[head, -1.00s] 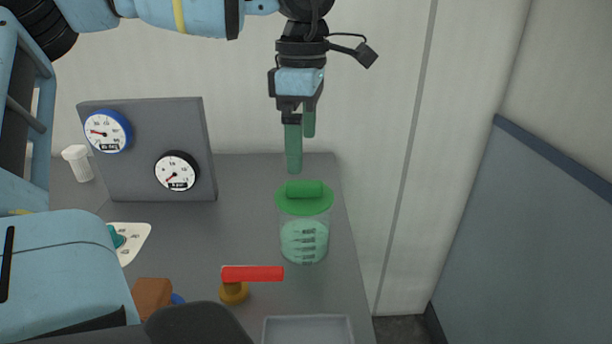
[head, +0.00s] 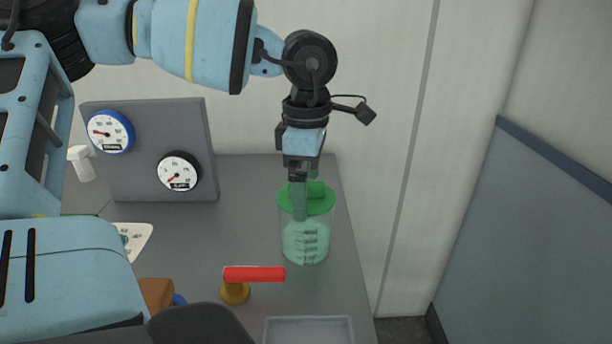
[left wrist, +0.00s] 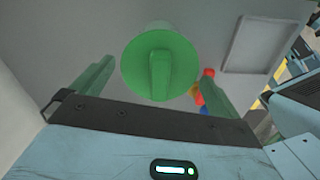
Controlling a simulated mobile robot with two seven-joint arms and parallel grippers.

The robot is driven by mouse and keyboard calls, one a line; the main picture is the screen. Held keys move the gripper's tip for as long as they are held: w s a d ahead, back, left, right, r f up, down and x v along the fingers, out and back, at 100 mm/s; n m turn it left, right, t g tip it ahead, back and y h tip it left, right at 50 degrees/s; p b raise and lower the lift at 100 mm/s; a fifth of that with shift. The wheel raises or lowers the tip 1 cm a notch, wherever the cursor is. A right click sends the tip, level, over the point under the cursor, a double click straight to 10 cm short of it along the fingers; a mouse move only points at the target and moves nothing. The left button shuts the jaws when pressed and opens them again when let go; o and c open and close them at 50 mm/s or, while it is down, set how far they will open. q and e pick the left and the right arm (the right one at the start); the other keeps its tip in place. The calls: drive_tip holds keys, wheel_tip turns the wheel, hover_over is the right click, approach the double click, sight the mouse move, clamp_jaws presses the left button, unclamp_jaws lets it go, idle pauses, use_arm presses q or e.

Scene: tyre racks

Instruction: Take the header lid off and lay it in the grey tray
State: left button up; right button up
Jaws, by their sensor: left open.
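The green header lid (head: 321,206) with its raised bar handle sits on top of a clear, marked vessel (head: 306,243) holding pale green liquid. My left gripper (head: 306,196) points down at the lid, its green fingers open. In the left wrist view the lid (left wrist: 185,66) and its bar lie between the two spread fingers, with gaps on both sides. One finger hides part of the lid in the head view. The grey tray (head: 308,332) is at the bottom edge, partly cut off and empty where it shows; it also shows in the left wrist view (left wrist: 228,58). My right gripper is not visible.
A red lever handle (head: 254,274) on a brass valve stands left of the vessel. A grey panel with two gauges (head: 150,130) stands at the back left. A white cylinder (head: 82,163) is at the far left. The wall is close on the right.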

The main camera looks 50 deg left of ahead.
use_arm(q)
drive_tip(key=c, duration=0.7)
drive_tip(key=shift+r, duration=0.1)
wheel_tip(320, 180, up, 10)
drive_tip(key=shift+f, duration=0.1)
idle(0.6)
